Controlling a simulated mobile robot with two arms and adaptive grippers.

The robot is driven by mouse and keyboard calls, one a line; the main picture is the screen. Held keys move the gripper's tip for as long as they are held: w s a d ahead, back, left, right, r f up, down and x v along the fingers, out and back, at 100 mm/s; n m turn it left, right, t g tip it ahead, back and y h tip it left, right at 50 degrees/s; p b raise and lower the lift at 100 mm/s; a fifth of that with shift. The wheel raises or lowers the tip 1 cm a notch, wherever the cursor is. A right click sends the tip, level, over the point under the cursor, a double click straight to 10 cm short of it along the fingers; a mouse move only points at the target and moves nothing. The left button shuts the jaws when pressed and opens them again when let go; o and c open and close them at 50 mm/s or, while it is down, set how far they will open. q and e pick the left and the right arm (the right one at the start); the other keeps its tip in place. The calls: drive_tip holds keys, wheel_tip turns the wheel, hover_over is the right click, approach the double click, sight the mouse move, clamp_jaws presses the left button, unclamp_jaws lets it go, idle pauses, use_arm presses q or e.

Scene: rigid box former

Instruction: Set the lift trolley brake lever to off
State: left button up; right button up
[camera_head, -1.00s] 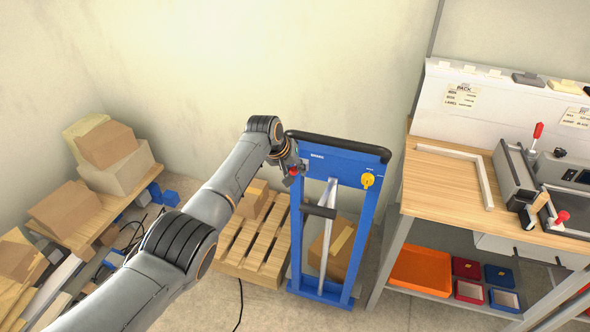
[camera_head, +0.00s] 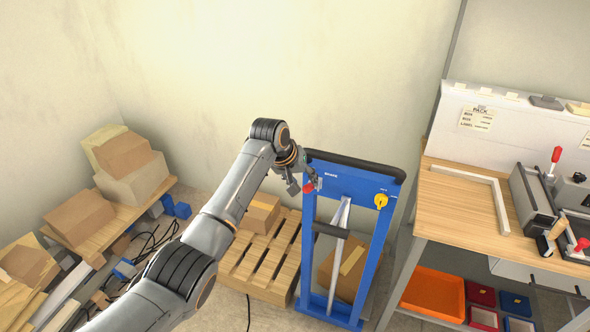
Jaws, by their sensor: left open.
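The blue lift trolley (camera_head: 352,182) stands in the middle right, with a black top handle and a lower black bar. Its top panel bears the word BRAKE at the left, and a small red lever (camera_head: 308,188) shows there. A yellow knob (camera_head: 381,201) sits at the panel's right. My left gripper (camera_head: 304,184) is open at the panel's left end, right beside the red lever. The fingers are small and partly overlap the lever, so I cannot tell whether they touch it. My right gripper is not in view.
A wooden pallet (camera_head: 262,266) with a carton (camera_head: 258,213) stands left of the trolley. A workbench (camera_head: 455,208) with tools is close on the right, above an orange tray (camera_head: 434,292). Cartons (camera_head: 133,170) fill a low shelf at the left.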

use_arm(q)
drive_tip(key=v, duration=0.6)
drive_tip(key=shift+s+r, duration=0.2)
drive_tip(key=shift+a, duration=0.1)
